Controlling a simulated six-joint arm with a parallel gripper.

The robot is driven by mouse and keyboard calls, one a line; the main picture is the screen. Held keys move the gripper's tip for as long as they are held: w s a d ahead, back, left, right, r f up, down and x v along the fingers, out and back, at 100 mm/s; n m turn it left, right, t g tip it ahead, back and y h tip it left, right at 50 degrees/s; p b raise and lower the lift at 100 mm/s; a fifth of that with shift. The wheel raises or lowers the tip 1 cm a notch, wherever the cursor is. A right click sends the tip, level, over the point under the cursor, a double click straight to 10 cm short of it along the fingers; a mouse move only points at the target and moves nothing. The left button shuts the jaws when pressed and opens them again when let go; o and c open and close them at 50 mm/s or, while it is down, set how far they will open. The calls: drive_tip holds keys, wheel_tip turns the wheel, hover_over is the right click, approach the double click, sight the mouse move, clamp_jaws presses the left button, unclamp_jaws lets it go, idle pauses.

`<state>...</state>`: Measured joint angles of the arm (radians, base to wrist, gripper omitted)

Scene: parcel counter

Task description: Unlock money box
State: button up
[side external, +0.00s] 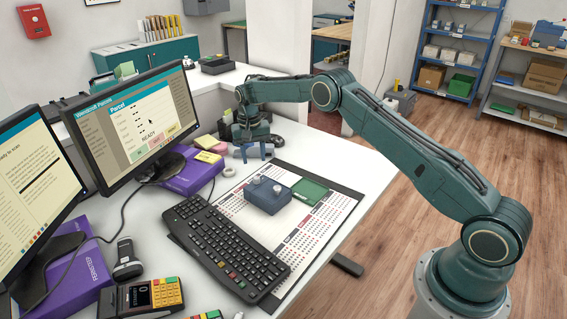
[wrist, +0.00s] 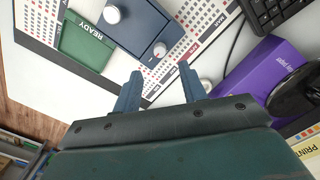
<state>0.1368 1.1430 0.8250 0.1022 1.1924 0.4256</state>
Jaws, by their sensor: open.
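A dark blue box (side external: 268,194), which looks like the money box, sits on the printed desk mat with two pale round knobs on top. In the wrist view the blue box (wrist: 142,30) is at the top, with a white knob (wrist: 112,14) and another knob (wrist: 160,49) near its corner. A green tray marked READY (wrist: 84,42) adjoins it; the tray (side external: 308,191) is on its right in the side view.
A black keyboard (side external: 228,244) lies just left of the box. A monitor (side external: 130,120) showing READY stands on a purple box (side external: 193,172). A small white round object (side external: 229,171) lies near the gripper.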

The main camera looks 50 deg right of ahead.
drive_tip(key=shift+a+r, duration=0.1)
drive_tip(key=shift+r, duration=2.8)
drive_tip(key=s+a+r+n+t, duration=0.2)
drive_tip(key=s+a+r, duration=0.1)
drive_tip(key=s+r, duration=0.75)
drive_tip(key=s+a+r+n+t, duration=0.1)
drive_tip(key=s+a+r+n, duration=0.15)
drive_tip(key=s+r, duration=0.8)
drive_tip(key=s+a+n+t, duration=0.1)
drive_tip(key=s+a, duration=0.1)
drive_tip(key=s, duration=1)
drive_tip(key=s+a+f+n+t, duration=0.1)
drive_tip(key=s+a+n, duration=0.1)
drive_tip(key=s, duration=1)
drive_tip(key=shift+s+a+f+t, duration=0.2)
drive_tip(key=shift+s+f+t, duration=0.1)
drive_tip(key=shift+t, duration=0.1)
drive_tip(key=shift+o, duration=0.6)
